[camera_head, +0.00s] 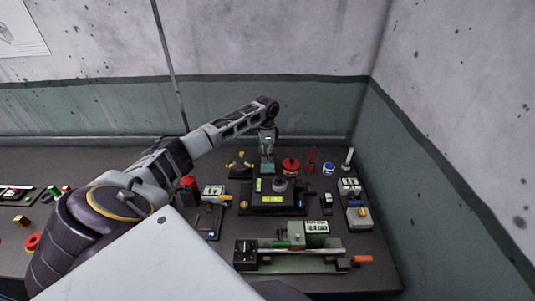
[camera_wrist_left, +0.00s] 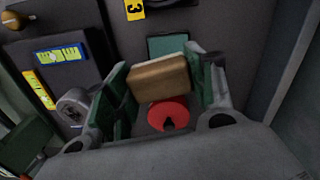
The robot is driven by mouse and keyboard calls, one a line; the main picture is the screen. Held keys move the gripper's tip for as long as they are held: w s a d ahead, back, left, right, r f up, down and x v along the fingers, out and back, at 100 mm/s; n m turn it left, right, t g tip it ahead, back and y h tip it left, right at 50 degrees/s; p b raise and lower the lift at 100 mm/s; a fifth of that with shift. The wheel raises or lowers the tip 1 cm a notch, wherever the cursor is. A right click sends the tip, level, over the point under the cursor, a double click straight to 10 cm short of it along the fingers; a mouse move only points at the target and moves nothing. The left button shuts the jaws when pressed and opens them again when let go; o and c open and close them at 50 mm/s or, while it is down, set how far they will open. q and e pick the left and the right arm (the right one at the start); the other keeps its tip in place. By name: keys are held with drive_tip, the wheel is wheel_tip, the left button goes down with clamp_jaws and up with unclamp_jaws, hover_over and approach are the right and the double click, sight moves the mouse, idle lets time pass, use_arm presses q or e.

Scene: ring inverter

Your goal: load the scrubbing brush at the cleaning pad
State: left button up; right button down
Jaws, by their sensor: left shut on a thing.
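My left gripper (camera_head: 267,166) reaches down at the back of the dark bench in the head view. In the left wrist view its green fingers (camera_wrist_left: 160,95) are shut on a tan block, which looks like the scrubbing brush (camera_wrist_left: 158,78). A flat teal square, perhaps the cleaning pad (camera_wrist_left: 167,45), shows just beyond the block and is partly covered by it. I cannot tell whether the block touches it. A round red part with a dark centre (camera_wrist_left: 170,114) shows between the fingers, below the block. My right gripper is not in view.
A dark stepped fixture (camera_head: 268,198) with level vials stands in front of the gripper. A red round item (camera_head: 291,167), a red bottle (camera_head: 311,161) and a blue-and-white item (camera_head: 328,169) stand to its right. The wall is close behind.

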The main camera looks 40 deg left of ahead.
sight(267, 168)
use_arm(q)
drive_tip(key=shift+w+a+f+m, duration=0.15)
drive_tip(key=shift+w+m, duration=0.25)
drive_tip(key=shift+w, duration=0.1)
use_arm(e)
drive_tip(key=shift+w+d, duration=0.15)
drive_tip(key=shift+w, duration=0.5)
use_arm(q)
drive_tip(key=shift+m, duration=0.6)
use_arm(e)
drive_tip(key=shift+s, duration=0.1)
use_arm(q)
drive_tip(key=shift+w+m, duration=0.15)
drive_tip(key=shift+m, duration=0.35)
drive_tip(key=shift+f, duration=0.15)
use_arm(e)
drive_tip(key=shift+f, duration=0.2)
